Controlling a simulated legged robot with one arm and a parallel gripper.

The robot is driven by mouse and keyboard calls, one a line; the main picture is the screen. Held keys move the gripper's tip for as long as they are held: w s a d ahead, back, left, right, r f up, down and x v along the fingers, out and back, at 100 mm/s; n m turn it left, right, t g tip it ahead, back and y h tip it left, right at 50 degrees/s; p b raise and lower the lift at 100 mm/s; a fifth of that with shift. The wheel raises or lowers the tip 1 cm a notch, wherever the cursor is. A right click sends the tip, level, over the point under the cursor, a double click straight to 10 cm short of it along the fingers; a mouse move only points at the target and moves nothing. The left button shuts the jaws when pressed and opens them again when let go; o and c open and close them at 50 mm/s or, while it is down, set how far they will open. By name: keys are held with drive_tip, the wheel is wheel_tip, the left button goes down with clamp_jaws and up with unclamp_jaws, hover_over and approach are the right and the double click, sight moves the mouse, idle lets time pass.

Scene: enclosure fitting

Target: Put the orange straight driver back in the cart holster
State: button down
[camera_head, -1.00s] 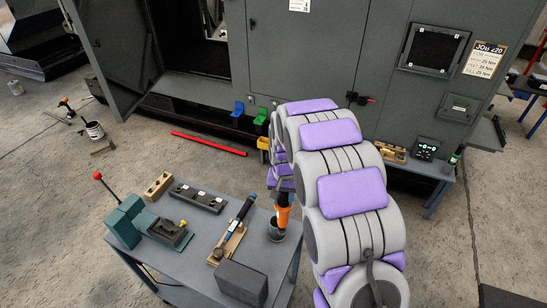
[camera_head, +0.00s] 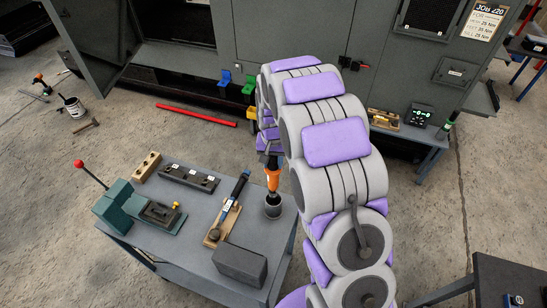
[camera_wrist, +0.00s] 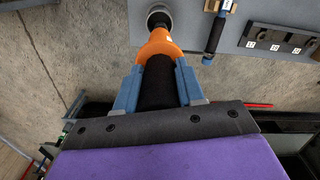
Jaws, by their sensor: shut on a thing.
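The orange straight driver (camera_head: 272,179) stands nearly upright over the dark round cart holster (camera_head: 273,209), at the right edge of the cart top. Its lower end is at the holster's mouth; I cannot tell how far it reaches inside. In the wrist view, the driver's orange body (camera_wrist: 157,47) points at the holster (camera_wrist: 158,13), and its black grip lies between the fingers. My gripper (camera_wrist: 158,88) is shut on that grip, one blue finger at each side. In the head view, my arm partly hides the gripper.
The cart top (camera_head: 190,232) also holds a torque wrench (camera_head: 232,195) on a wooden rest, a dark box (camera_head: 240,264), a black socket rail (camera_head: 188,178) and a green vise-like fixture (camera_head: 130,208). A red bar (camera_head: 196,115) lies on the floor behind.

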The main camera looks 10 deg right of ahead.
sight(273, 181)
drive_tip(key=shift+a+f, duration=0.1)
drive_tip(key=shift+f, duration=0.6)
drive_tip(key=shift+d+f, duration=0.15)
drive_tip(key=shift+f, duration=0.85)
drive_tip(key=shift+d+f, duration=0.1)
drive_tip(key=shift+f, duration=0.85)
drive_tip(key=shift+a+f+b, duration=0.1)
drive_tip(key=shift+f+b, duration=1.05)
drive_tip(key=shift+f, duration=2.05)
drive_tip(key=c, duration=0.6)
unclamp_jaws()
wheel_tip(273, 181, up, 17)
drive_tip(key=shift+r+b, duration=0.1)
drive_tip(key=shift+b, duration=0.75)
drive_tip(key=s+f+n+g+b, duration=0.1)
drive_tip(key=s+b, duration=0.7)
drive_tip(key=s, duration=1.1)
drive_tip(key=s+f+n+b, duration=0.2)
drive_tip(key=s+f+b, duration=0.4)
drive_tip(key=s, duration=1.4)
drive_tip(key=shift+f+n+g+b, duration=0.15)
drive_tip(key=shift+n+g+b, duration=0.25)
drive_tip(key=shift+b, duration=0.55)
